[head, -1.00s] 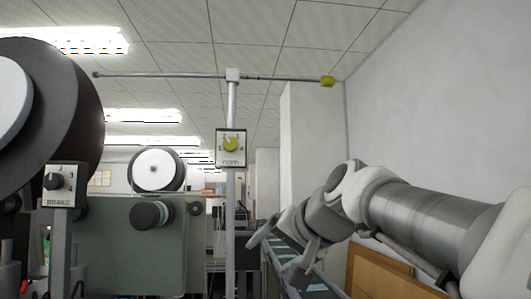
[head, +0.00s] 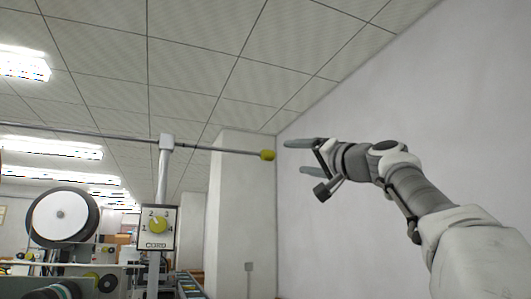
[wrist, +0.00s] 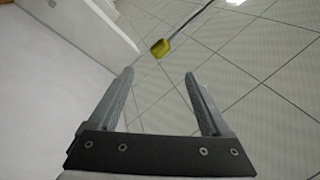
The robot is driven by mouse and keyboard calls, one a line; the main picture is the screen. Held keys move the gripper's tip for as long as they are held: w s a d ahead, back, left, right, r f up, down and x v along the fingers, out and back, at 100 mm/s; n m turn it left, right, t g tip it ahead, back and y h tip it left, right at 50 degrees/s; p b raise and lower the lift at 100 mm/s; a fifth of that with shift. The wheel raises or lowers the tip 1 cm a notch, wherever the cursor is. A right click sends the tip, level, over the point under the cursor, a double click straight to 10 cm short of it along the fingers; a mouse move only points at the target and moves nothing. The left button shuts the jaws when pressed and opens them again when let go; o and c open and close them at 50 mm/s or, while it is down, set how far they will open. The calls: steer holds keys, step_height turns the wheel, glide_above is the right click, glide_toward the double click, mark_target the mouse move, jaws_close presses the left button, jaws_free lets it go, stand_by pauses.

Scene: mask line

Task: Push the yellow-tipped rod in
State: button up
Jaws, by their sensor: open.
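The rod (head: 217,149) runs level across the top of a post, and its yellow tip (head: 267,155) is at its right end in the head view. My gripper (head: 294,157) is raised just right of the tip, with its fingers pointing left towards it. In the wrist view the yellow tip (wrist: 160,48) shows beyond and between the two open fingers (wrist: 160,75), with the rod leading away to the upper right. The fingers are apart and empty, and a gap separates them from the tip.
The post (head: 163,185) carries a box with a yellow dial (head: 158,226) marked CORD. A white pillar (head: 242,215) stands behind the tip, and a plain wall (head: 345,230) is at the right. A black-rimmed reel (head: 62,216) is at the left. The air around the tip looks clear.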

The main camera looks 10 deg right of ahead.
mark_target(271, 154)
steer(key=p+x, duration=0.8)
steer(key=x, duration=0.5)
steer(key=shift+r+p, duration=0.15)
steer(key=shift+p, duration=0.25)
steer(key=shift+w+a+p, duration=0.25)
steer(key=shift+w+p, duration=0.2)
steer(key=shift+w, duration=0.25)
steer(key=shift+c, duration=0.4)
jaws_close()
